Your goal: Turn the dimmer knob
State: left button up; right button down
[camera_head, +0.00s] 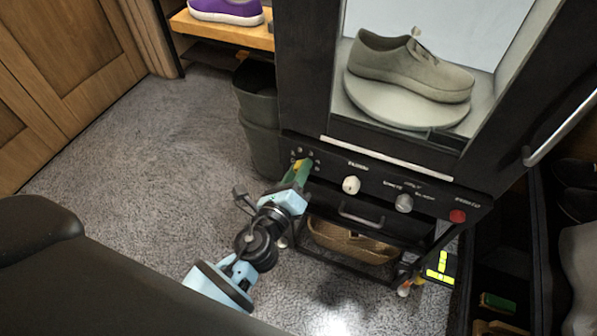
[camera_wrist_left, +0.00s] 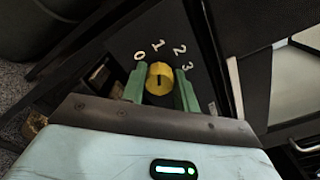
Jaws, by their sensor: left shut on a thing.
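The dimmer knob (camera_wrist_left: 159,78) is yellow with a short dark mark. It sits on a dark panel with the numbers 0, 1, 2 and 3 around it in the left wrist view. My left gripper (camera_wrist_left: 160,88) has its green fingers on either side of the knob, shut on it. In the head view my left gripper (camera_head: 301,170) reaches the left end of the black control panel (camera_head: 330,172). The knob is hidden there by the fingers. I cannot tell which number the mark points to. My right gripper is not in view.
A white knob (camera_head: 351,185), a grey knob (camera_head: 404,203) and a red button (camera_head: 457,216) line the panel. A grey sneaker (camera_head: 410,70) stands on a round platform above. A basket (camera_head: 350,243) sits below, and a dark bin (camera_head: 260,125) stands to the left.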

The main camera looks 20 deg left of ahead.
pick_arm(q)
jog(key=shift+n, duration=0.4)
jog(key=o, duration=1)
jog(key=shift+s, duration=0.1)
jog(key=s+b, duration=0.1)
jog(key=s, duration=0.6)
jog(key=shift+s+a, duration=0.15)
jog(key=shift+s, duration=0.2)
